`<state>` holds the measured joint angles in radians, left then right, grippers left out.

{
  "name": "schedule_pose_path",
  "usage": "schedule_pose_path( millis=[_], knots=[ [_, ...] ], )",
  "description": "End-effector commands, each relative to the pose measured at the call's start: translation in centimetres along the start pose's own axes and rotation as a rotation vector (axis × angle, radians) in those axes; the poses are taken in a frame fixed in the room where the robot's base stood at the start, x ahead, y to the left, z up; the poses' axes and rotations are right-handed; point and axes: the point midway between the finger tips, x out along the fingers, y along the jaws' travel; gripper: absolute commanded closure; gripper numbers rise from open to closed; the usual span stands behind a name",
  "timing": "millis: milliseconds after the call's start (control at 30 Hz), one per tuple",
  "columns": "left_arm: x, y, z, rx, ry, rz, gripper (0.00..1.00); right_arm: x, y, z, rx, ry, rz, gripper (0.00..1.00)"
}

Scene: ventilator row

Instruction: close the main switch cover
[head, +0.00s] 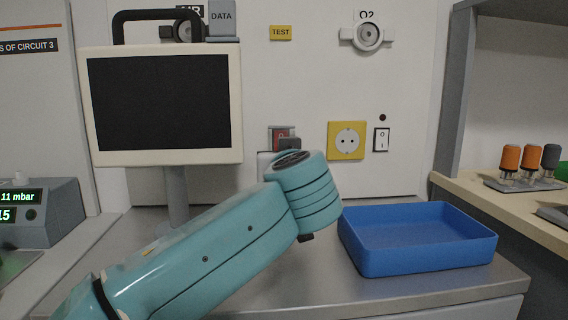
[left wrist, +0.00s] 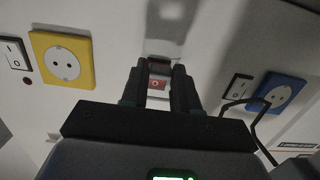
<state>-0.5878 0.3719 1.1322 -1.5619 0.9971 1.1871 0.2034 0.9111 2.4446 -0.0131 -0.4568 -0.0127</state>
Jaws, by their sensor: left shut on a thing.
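The main switch (head: 281,133) is a red switch in a grey frame on the back wall, partly hidden behind my left wrist. In the left wrist view its red rocker (left wrist: 158,84) shows between my fingers. The main switch cover (left wrist: 165,48) looks like a pale flap beyond the fingertips; its exact angle is hard to tell. My left gripper (head: 289,145) is right at the switch, and in the left wrist view (left wrist: 160,72) its two dark fingers are shut on the cover. My right gripper is not in view.
A monitor (head: 165,105) on a stand is left of the switch. A yellow socket (head: 346,140) and a black-and-white rocker switch (head: 381,140) are to its right. A blue tray (head: 430,262) stands on the worktop at the right. A blue socket (left wrist: 281,90) with a cable shows in the wrist view.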

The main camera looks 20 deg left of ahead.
Motion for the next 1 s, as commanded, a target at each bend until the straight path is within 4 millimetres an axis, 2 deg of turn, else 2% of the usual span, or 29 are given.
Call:
schedule_pose_path(
  millis=[67,100,167,433,567,667,1000],
  knots=[
    [-0.1,-0.1,-0.5,-0.003,0.01,0.001,1.0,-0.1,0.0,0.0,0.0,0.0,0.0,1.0],
    [-0.1,-0.1,-0.5,-0.003,0.01,0.001,0.64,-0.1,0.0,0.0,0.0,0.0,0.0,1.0],
    [-0.1,-0.1,-0.5,-0.003,0.009,0.001,0.45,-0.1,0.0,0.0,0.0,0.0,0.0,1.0],
    [-0.1,-0.1,-0.2,-0.002,0.004,0.001,0.45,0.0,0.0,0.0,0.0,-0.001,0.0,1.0],
    [-0.9,0.0,-0.2,-0.002,0.003,0.003,0.45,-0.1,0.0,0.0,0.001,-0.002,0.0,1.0],
    [-2.7,0.0,-0.3,-0.002,0.004,0.005,0.45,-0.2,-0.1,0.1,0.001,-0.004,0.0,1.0],
    [-11.6,0.0,-0.3,-0.002,0.006,0.006,0.45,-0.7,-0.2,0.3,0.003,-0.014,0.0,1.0]
  ],
)
